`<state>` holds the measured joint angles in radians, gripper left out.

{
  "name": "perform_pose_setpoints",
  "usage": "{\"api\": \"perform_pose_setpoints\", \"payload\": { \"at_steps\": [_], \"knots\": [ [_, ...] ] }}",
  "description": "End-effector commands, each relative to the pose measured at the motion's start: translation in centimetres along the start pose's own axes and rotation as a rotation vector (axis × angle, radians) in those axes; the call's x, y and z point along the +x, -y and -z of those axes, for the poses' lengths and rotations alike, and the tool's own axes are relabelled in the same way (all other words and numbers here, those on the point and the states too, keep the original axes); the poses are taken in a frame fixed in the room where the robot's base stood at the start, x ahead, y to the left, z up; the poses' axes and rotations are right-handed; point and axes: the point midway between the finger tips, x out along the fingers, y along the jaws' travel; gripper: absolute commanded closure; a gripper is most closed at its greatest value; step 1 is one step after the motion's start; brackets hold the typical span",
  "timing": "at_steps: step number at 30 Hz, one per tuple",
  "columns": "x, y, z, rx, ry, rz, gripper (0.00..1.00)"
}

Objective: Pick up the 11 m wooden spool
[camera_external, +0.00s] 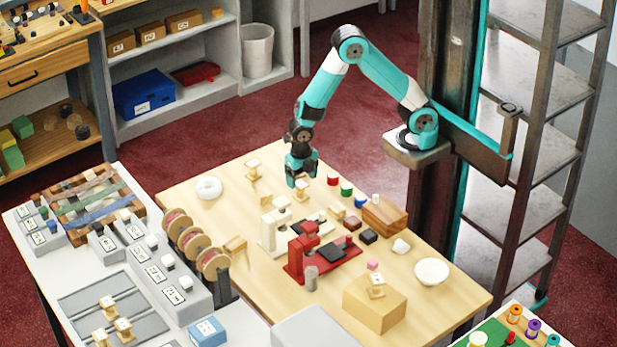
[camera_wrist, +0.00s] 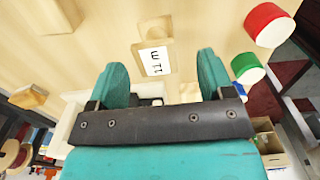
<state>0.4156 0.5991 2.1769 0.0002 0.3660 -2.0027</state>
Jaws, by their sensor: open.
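The 11 m wooden spool (camera_wrist: 157,28) shows in the wrist view as a pale wooden piece with a white "11 m" tag (camera_wrist: 155,61). It lies just beyond and between my fingertips, with a gap on each side. My gripper (camera_wrist: 161,72) is open with nothing between its teal fingers. In the external view my gripper (camera_external: 299,183) points down over the table, close above a small light wooden spool (camera_external: 302,193). That spool seems to be the same one, but its tag cannot be read there.
A red cylinder (camera_wrist: 269,25) and a green cylinder (camera_wrist: 247,68) stand to the right in the wrist view. A cream machine (camera_external: 280,231) and a red machine (camera_external: 309,252) stand nearby on the wooden table (camera_external: 440,312). Another wooden spool (camera_external: 253,166) stands to the left.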

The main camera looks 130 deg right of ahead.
Motion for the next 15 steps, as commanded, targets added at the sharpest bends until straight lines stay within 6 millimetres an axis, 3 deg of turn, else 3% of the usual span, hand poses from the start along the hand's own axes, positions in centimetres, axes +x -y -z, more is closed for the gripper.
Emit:
{"api": "perform_pose_setpoints", "payload": {
  "at_steps": [15],
  "knots": [
    [5.5, -0.4, 0.1, 0.000, -0.001, -0.001, 0.26]
  ]
}}
